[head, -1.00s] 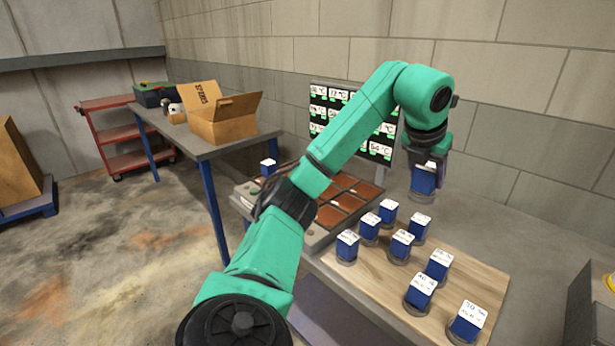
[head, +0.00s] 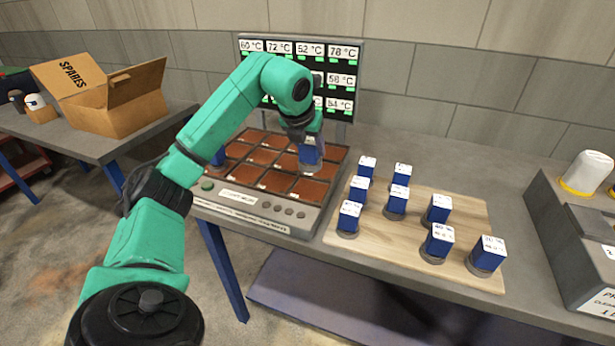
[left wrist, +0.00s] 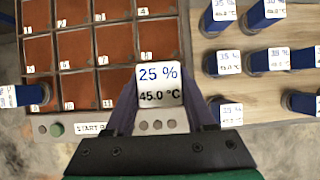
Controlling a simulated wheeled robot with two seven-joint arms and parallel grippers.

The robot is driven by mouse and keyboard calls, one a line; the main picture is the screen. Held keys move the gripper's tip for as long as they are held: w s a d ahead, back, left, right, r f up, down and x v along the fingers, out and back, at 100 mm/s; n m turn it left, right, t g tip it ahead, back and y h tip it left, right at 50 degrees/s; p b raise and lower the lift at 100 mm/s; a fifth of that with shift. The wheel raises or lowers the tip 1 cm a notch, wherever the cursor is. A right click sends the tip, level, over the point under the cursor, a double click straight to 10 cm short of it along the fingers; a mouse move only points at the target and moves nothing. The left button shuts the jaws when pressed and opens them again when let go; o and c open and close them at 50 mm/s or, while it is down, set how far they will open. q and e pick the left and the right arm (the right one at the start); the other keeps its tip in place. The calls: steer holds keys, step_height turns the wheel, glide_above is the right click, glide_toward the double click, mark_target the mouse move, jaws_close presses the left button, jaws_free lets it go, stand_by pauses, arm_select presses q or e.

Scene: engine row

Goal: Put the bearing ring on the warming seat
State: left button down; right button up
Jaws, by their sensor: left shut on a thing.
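My left gripper (head: 303,134) is shut on a bearing ring with a blue block and a white label (head: 309,153). In the left wrist view the held piece's label (left wrist: 160,86) reads 25 % and 45.0 °C, between the two fingers. The piece is upright over the right part of the warming plate (head: 250,212), which has several numbered brown seats (head: 272,181). I cannot tell whether it touches a seat. Another blue labelled piece (head: 218,157) stands at the plate's left side. My right gripper is not in view.
Several similar blue labelled rings (head: 437,240) stand on a wooden board (head: 370,245) right of the plate. A temperature display board (head: 343,60) stands behind the plate. A grey unit (head: 560,225) is at the far right. A cardboard box (head: 118,105) sits on the left table.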

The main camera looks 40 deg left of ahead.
arm_select(q)
glide_above(309, 191)
step_height(309, 191, down, 8)
steer(key=shift+r, duration=0.15)
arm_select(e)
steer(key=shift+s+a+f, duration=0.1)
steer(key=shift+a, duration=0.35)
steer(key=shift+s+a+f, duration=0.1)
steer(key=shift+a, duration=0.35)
arm_select(q)
steer(key=c, duration=0.7)
jaws_free()
steer(key=shift+f, duration=0.3)
steer(key=o, duration=0.5)
steer(key=shift+r, duration=0.1)
steer(key=shift+c, duration=0.2)
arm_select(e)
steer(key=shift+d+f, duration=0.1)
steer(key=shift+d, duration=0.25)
